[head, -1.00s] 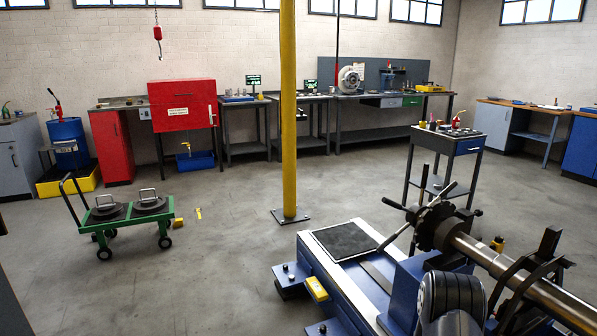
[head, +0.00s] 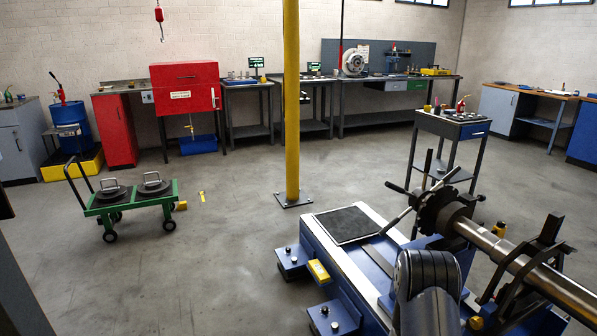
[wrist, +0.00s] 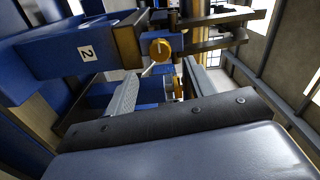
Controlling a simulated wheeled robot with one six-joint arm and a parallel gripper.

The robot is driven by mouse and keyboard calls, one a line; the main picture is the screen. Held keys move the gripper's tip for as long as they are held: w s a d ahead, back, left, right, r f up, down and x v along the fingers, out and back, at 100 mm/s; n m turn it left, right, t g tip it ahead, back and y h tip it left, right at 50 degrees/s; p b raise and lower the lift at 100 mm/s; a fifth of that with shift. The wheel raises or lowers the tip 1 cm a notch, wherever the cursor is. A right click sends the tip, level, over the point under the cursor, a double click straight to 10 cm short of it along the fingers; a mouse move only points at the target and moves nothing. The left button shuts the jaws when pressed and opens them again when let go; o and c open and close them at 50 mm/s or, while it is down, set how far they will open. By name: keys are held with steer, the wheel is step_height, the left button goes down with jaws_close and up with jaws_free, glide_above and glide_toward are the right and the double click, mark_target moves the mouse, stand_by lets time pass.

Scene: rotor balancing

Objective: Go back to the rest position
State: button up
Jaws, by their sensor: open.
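In the wrist view my gripper (wrist: 159,67) is open, its two grey fingers reaching forward from the dark bolted bar. I see nothing held between them. Beyond the fingers are a yellow round knob (wrist: 160,49) and a blue block (wrist: 70,52) with a white label "2". In the head view my dark arm stands at the bottom centre-right, in front of the blue balancing machine (head: 335,262). It hides my gripper there. The machine carries a thick steel shaft (head: 515,262) with a dark toothed hub (head: 444,215) at its left end.
A yellow post (head: 292,110) stands on the floor behind the machine. A green cart (head: 132,206) with dark discs is at left. A small tool stand (head: 450,130) is behind the shaft. Benches and a red cabinet (head: 184,100) line the back wall.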

mark_target(474, 325)
steer(key=x, duration=0.6)
steer(key=shift+w+d, duration=0.1)
steer(key=shift+d, duration=0.3)
steer(key=shift+a+m+b, duration=0.2)
steer(key=shift+m+b, duration=0.25)
steer(key=shift+m, duration=0.45)
steer(key=shift+m+b, duration=0.3)
steer(key=shift+m, duration=0.9)
steer(key=m+b, duration=0.1)
steer(key=m, duration=0.4)
steer(key=shift+f+m, duration=0.1)
steer(key=shift+m, duration=0.2)
steer(key=m, duration=0.6)
steer(key=shift+m, duration=2)
steer(key=shift+a+f, duration=0.1)
